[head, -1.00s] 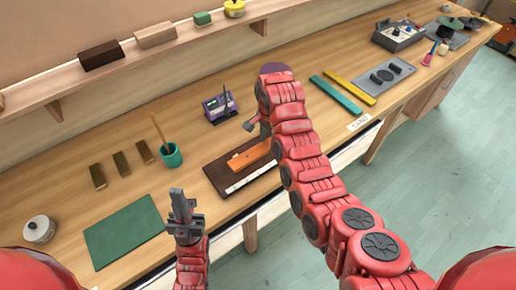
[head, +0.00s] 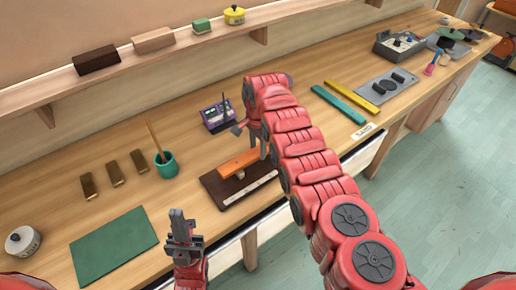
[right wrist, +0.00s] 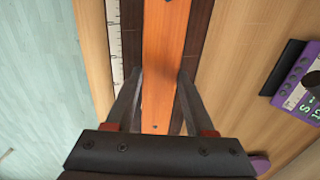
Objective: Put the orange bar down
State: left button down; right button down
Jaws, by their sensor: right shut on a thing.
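The orange bar (head: 238,163) is held at its far right end by my right gripper (head: 264,146), slightly above a dark brown board (head: 212,185) with a pale ruled strip. In the right wrist view the orange bar (right wrist: 166,35) runs lengthwise between the two fingers of my right gripper (right wrist: 160,74), which close on its sides. The dark board (right wrist: 199,30) shows beneath it. My right arm hides part of the board's right side. My left gripper (head: 181,226) is empty in front of the bench; its finger gap is unclear.
A teal cup (head: 166,166) with a stick and a purple device (head: 217,117) stand behind the board. A green mat (head: 113,246) lies to the left. Teal (head: 339,104) and yellow (head: 352,97) bars lie to the right. Bare bench lies between cup and board.

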aim_at(258, 151)
jog(key=shift+f, duration=0.2)
jog(key=shift+f+b, duration=0.65)
jog(key=shift+c, duration=1.3)
grip_release()
jog(key=shift+r, duration=0.15)
jog(key=shift+r+p, duration=0.85)
jog(key=shift+p, duration=0.15)
jog(key=shift+r+b, duration=0.3)
jog(key=shift+b, duration=0.05)
notch_tip(258, 151, up, 11)
jog(key=b, duration=0.3)
jog(key=shift+f, duration=0.15)
